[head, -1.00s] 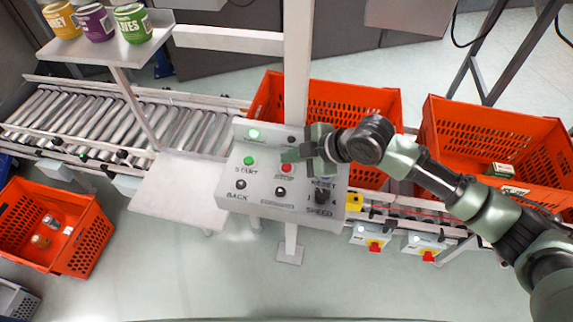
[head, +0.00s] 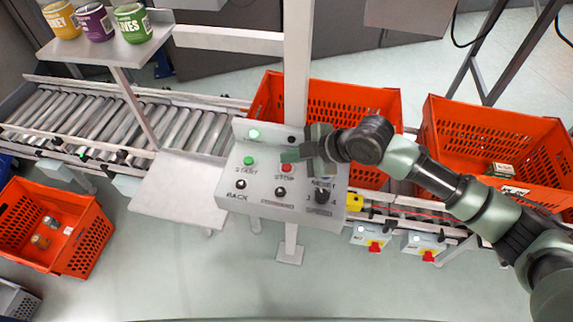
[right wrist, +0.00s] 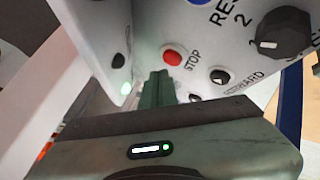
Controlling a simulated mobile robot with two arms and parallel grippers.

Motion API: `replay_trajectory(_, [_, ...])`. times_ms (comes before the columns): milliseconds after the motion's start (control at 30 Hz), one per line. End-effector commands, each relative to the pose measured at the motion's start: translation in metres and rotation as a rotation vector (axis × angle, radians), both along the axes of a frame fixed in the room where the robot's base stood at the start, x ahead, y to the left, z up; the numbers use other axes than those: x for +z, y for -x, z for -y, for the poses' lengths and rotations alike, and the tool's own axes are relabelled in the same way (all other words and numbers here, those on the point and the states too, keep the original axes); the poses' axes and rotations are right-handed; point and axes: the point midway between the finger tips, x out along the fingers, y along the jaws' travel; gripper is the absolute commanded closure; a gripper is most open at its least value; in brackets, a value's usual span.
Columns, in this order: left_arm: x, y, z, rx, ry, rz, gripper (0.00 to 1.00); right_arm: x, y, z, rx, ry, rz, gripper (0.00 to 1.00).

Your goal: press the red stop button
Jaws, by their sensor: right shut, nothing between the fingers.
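The red stop button (head: 287,168) sits on the sloped face of the grey control box (head: 262,203), above the STOP label and right of the green start button (head: 249,160). In the right wrist view the red stop button (right wrist: 173,57) shows clear and uncovered. My right gripper (head: 290,156) is shut and empty, its fingertips just above the button in the head view. In the right wrist view its green fingers (right wrist: 157,80) point at the panel close beside the button; whether they touch the panel cannot be told. My left gripper is not in view.
A selector knob (head: 322,195) and black buttons (head: 280,192) share the panel. A white post (head: 297,75) rises behind the box. Orange totes (head: 500,135) stand behind and at right, and a roller conveyor (head: 120,118) runs left. Cans (head: 132,22) stand on a shelf.

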Motion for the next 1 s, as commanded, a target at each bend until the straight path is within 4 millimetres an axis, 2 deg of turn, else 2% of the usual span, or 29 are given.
replay_trajectory(333, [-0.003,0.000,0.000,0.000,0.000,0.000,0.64,-0.009,0.000,0.000,0.001,0.000,-0.001,1.00])
replay_trajectory(1000, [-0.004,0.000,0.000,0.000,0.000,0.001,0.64,-0.012,0.000,0.000,0.000,0.000,0.000,1.00])
